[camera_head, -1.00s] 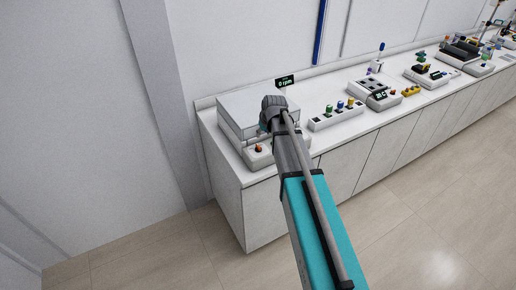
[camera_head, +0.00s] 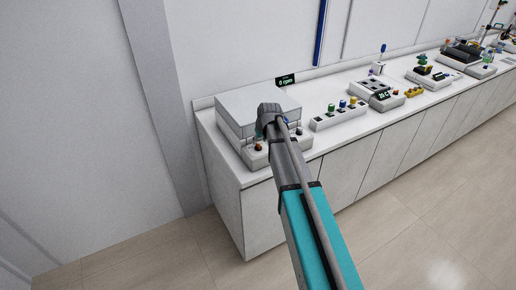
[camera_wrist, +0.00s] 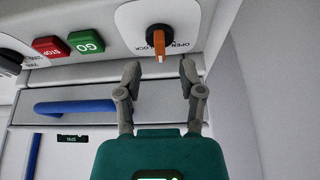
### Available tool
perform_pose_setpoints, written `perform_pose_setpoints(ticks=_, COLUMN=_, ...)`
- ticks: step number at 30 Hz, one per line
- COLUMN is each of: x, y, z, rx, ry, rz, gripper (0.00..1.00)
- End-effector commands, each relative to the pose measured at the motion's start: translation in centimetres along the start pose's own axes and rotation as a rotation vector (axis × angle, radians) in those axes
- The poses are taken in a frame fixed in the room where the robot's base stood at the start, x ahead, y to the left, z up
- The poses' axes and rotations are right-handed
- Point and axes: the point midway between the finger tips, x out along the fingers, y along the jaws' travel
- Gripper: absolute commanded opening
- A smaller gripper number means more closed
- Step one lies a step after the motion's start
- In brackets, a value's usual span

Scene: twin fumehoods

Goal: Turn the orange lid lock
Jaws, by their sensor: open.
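The orange lid lock (camera_wrist: 159,43) is a knob with an orange pointer on a white plate, marked with the words OPEN and LOCK. It is on the white machine's front in the wrist view, and shows small and orange in the head view (camera_head: 258,147). My gripper (camera_wrist: 160,72) is open in the wrist view. Its two fingers are apart, one on each side of the knob's line, with the knob appearing just beyond the fingertips. Nothing is between the fingers. In the head view my arm hides part of the machine (camera_head: 258,102) and my fingertips.
A red STOP button (camera_wrist: 48,46) and a green GO button (camera_wrist: 86,42) sit left of the knob. A blue handle (camera_wrist: 76,107) shows in the wrist view. A rack with coloured caps (camera_head: 338,118) stands right of the machine on the bench.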

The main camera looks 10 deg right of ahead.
Motion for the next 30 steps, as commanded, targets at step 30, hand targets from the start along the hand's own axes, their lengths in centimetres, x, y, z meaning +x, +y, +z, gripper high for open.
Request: perform_pose_setpoints(ticks=30, x=3.4, y=0.0, z=0.0, rx=-0.001, ry=0.000, rz=0.000, gripper=0.30)
